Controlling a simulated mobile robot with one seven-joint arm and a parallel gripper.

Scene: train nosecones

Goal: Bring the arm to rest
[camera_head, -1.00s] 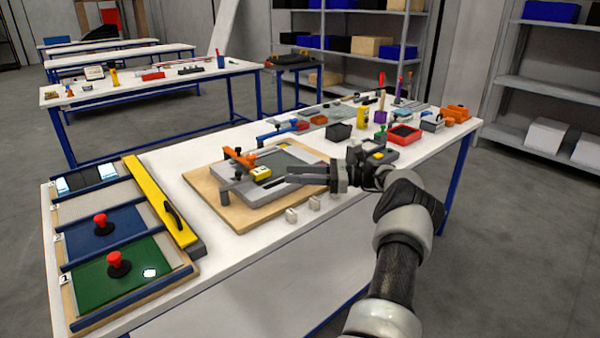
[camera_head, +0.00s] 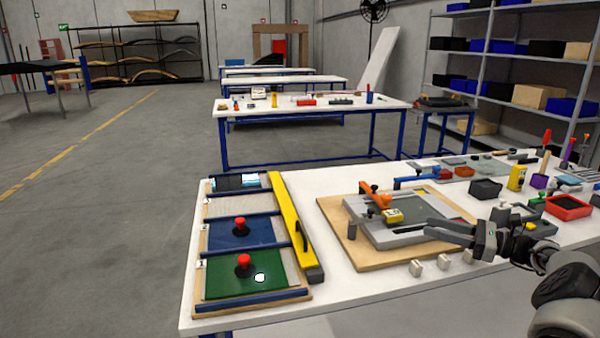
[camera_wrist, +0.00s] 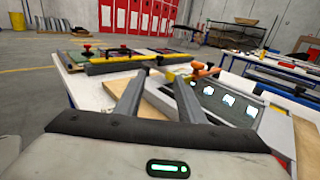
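My gripper (camera_head: 428,227) reaches in from the right over the near right part of the grey fixture plate (camera_head: 385,238) on its wooden board (camera_head: 345,245). In the wrist view its two fingers (camera_wrist: 162,76) stand apart with nothing between them. Open board and table show through the gap. From the head view I cannot tell how high the fingers are above the plate.
An orange clamp (camera_head: 375,195) and a yellow block (camera_head: 393,216) are on the plate. Small pale cubes (camera_head: 416,268) lie in front. A tray with green and blue panels (camera_head: 240,282) and a yellow bar (camera_head: 290,220) stand left. Bins and tools crowd the right. The floor left is clear.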

